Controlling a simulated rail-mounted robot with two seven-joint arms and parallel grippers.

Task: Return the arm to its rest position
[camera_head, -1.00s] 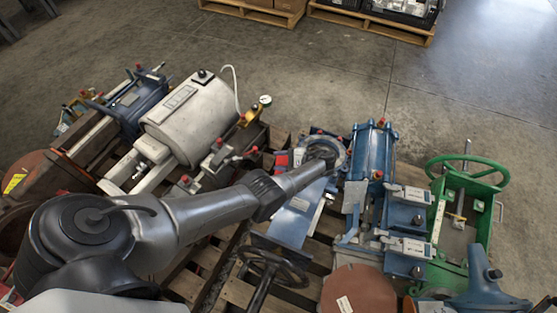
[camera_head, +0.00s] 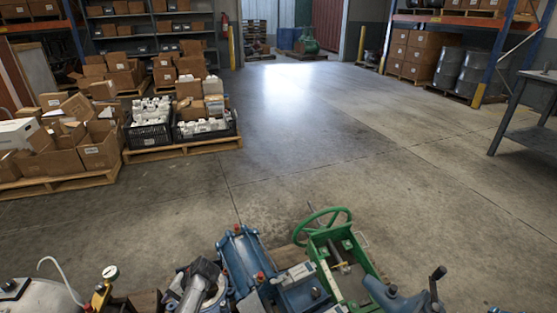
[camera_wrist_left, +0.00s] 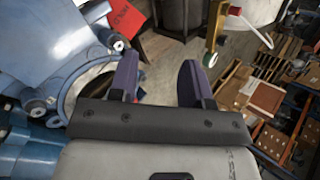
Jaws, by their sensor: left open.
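My left gripper (camera_head: 203,272) shows at the bottom of the head view, over the near edge of the pallet load of valves and actuators. In the left wrist view, the dark purple fingers of the left gripper (camera_wrist_left: 160,80) stand apart with nothing held between them. A blue actuator body (camera_wrist_left: 50,45) with a round flange is close by at the left of that view. A red tag (camera_wrist_left: 127,18) lies beyond the fingertips. My right gripper is in neither view.
In the head view, a blue actuator (camera_head: 243,258) and a green handwheel valve (camera_head: 335,250) stand right of the gripper. A pale tank (camera_head: 35,298) and a gauge (camera_head: 110,272) are at left. The concrete floor (camera_head: 300,150) beyond is open. Pallets of boxes stand farther back.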

